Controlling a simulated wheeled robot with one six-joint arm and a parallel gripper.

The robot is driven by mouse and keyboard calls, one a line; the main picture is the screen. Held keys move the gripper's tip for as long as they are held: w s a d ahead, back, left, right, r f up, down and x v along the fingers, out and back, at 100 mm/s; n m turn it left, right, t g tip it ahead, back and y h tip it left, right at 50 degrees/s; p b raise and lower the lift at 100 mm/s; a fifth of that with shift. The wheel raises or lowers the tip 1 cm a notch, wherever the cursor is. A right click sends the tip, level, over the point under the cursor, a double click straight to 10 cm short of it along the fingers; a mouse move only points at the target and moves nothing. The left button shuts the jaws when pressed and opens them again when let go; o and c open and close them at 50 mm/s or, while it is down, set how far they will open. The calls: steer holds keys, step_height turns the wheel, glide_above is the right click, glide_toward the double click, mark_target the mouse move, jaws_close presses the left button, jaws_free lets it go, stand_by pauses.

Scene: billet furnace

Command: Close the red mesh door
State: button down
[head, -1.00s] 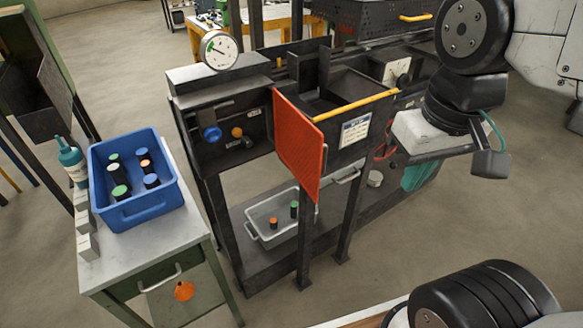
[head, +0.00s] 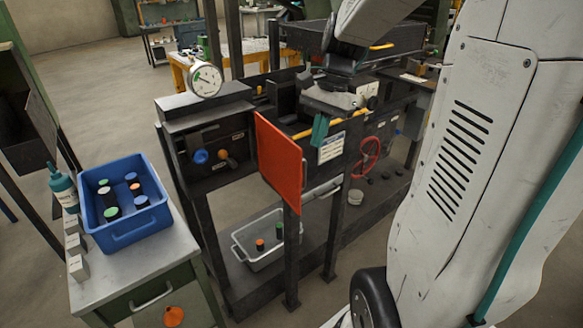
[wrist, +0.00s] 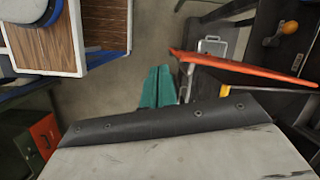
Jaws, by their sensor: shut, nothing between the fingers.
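The red mesh door (head: 280,163) stands swung out from the front of the dark furnace frame (head: 205,132), left of the bay with the yellow bar. It shows nearly edge-on in the wrist view (wrist: 245,68), right of my fingers. My gripper (head: 319,131) has teal fingers that are shut and empty, pointing down in front of the bay, to the right of the door. The fingers also show in the wrist view (wrist: 157,88), apart in the picture from the door's near edge. Whether they touch the door cannot be told from the head view.
A dial gauge (head: 206,81) stands on top of the frame, with a blue knob (head: 200,156) below. A grey tray (head: 237,247) sits on the lower shelf. A blue bin (head: 124,240) stands on the left cabinet. Open floor lies between cabinet and frame.

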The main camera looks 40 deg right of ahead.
steer(key=w+d+f+m+y, duration=0.1)
steer(key=w+d+f+m, duration=0.3)
steer(key=d, duration=0.4)
steer(key=a+f, duration=0.8)
steer(key=f, duration=0.1)
steer(key=shift+s+f+m+t, duration=0.15)
steer(key=shift+s+m+t, duration=0.15)
